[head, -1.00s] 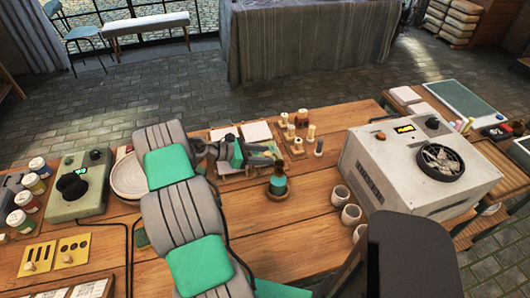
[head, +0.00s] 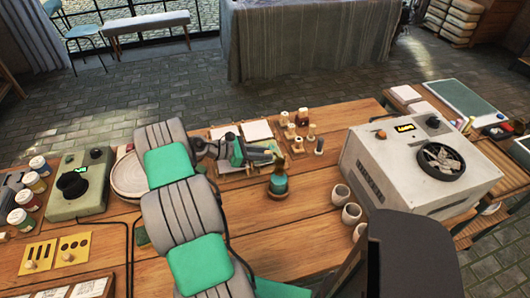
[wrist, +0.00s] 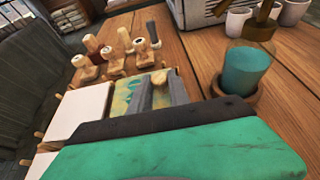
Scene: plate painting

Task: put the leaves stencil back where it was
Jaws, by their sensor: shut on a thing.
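My gripper (wrist: 160,92) is low over the back middle of the table; in the head view (head: 278,157) it reaches right beside the stamps. In the wrist view its grey fingers are closed about a small wooden knob. Under them is a yellow piece with teal marks (wrist: 122,92), which looks like the leaves stencil; its cut-out pattern is mostly hidden by the fingers. It lies at or just above the white tiles, and I cannot tell whether it touches them. Two yellow stencils with wooden knobs, one slotted (head: 38,257) and one dotted (head: 74,250), lie at the front left.
White tiles (head: 257,131) and several wooden-handled stamps (head: 302,117) are close by. A teal-and-brown pot (head: 278,187) stands just in front of my gripper. White cups (head: 341,194) and a large grey machine (head: 416,165) stand to the right. Bare table lies at the front middle.

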